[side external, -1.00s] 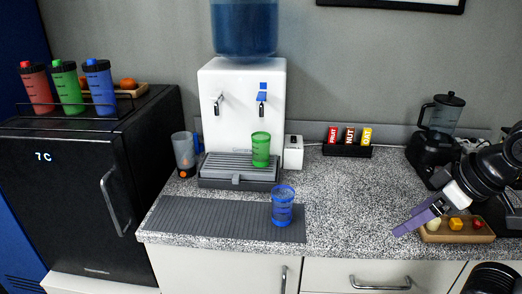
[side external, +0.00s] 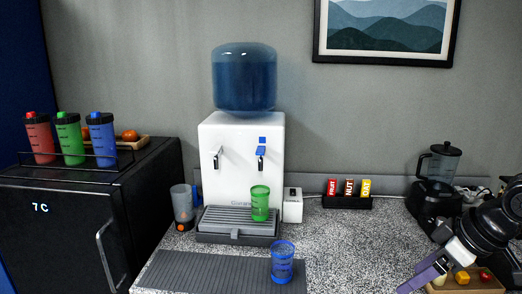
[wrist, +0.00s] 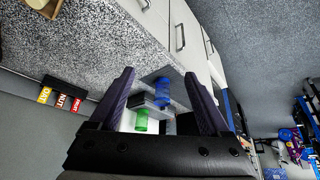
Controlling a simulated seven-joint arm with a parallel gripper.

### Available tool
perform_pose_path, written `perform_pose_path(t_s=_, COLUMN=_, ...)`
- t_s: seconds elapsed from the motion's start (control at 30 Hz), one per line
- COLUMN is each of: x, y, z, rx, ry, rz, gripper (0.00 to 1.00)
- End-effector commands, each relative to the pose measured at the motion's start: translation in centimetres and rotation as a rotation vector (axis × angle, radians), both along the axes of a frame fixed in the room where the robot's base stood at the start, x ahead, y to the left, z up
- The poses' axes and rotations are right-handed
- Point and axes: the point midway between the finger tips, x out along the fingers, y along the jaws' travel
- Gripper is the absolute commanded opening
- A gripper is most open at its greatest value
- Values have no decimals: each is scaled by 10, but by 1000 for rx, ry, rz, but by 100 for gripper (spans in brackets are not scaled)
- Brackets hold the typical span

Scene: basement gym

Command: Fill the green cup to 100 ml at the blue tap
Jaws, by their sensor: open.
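The green cup (side external: 260,204) stands upright on the drip tray (side external: 222,220) of the white water dispenser (side external: 242,140), below the blue tap (side external: 261,157). A blue square marks that tap. I cannot tell the water level in the cup. The green cup also shows between the fingers in the wrist view (wrist: 141,122), some distance away. My gripper (side external: 412,284) is at the lower right in the side view, far from the cup and tap. Its purple fingers are spread and empty in the wrist view (wrist: 160,73).
A blue cup (side external: 282,263) stands on the grey ribbed mat (side external: 190,272), in front of the dispenser. A clear tumbler (side external: 182,205) stands left of the drip tray. A snack-bar box (side external: 347,203), a blender (side external: 437,180) and a food tray (side external: 447,286) lie right. The counter's middle is clear.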

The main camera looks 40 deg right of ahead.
Motion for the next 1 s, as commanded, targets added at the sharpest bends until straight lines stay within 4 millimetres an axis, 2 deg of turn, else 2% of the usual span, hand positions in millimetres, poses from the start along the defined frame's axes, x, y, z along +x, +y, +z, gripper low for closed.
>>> perform_pose_path(t_s=0.47, x=0, y=0, z=0, rx=0, ry=0, rz=0, gripper=79)
perform_pose_path(t_s=0.63, x=0, y=0, z=0, rx=-19, ry=2, rz=36, gripper=48)
perform_pose_path(t_s=0.77, x=-3, y=7, z=1, rx=-43, ry=16, rz=148, gripper=25)
perform_pose_path(t_s=0.9, x=9, y=32, z=35, rx=-23, ry=-35, rz=339, gripper=0)
perform_pose_path(t_s=1.0, x=29, y=52, z=66, rx=13, ry=-74, rz=478, gripper=0)
